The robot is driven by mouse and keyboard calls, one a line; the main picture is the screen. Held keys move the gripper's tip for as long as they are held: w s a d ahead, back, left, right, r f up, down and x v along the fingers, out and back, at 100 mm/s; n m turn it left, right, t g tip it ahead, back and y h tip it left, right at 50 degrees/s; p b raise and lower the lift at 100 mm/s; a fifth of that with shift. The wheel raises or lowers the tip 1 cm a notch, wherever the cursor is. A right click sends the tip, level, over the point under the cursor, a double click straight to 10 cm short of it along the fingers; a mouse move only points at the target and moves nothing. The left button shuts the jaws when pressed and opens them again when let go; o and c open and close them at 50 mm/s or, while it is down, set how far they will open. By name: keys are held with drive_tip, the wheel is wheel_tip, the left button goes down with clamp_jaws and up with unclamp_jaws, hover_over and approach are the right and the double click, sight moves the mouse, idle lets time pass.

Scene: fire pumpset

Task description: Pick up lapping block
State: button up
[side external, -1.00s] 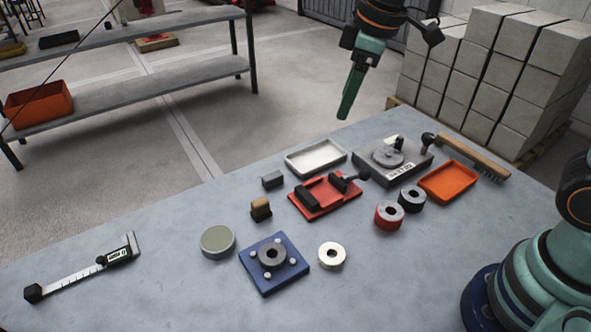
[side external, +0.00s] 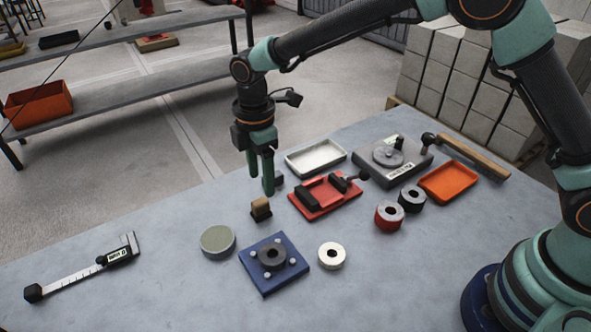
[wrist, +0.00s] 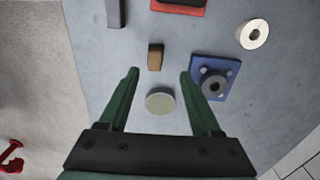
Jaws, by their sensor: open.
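A small block with a tan-brown top and a dark lower part (side external: 261,209) stands on the table; no label shows, but it looks most like the lapping block. In the wrist view the brown block (wrist: 155,57) lies just past the fingertips, roughly between their lines. My gripper (side external: 261,186) points down above and behind it, apart from it. In the wrist view my gripper (wrist: 159,72) is open, with nothing held. One finger partly hides a small dark grey block (side external: 279,180) in the side view.
A round grey-green disc (side external: 217,240) and a blue flanged plate (side external: 284,275) lie in front of the brown block. A red fixture (side external: 323,204) is to its right, with a white tray (side external: 315,150) behind. A pale ring (side external: 332,256) and a caliper (side external: 85,272) lie nearby. Table between disc and caliper is clear.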

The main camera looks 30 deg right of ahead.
sight(260, 202)
wheel_tip(260, 202, down, 3)
drive_tip(key=shift+w+a+f, duration=0.15)
drive_tip(key=shift+w+f, duration=0.05)
drive_tip(key=shift+f, duration=1.15)
drive_tip(key=shift+w+a+f, duration=0.1)
drive_tip(key=shift+w+f, duration=0.1)
drive_tip(key=shift+f, duration=1.1)
clamp_jaws()
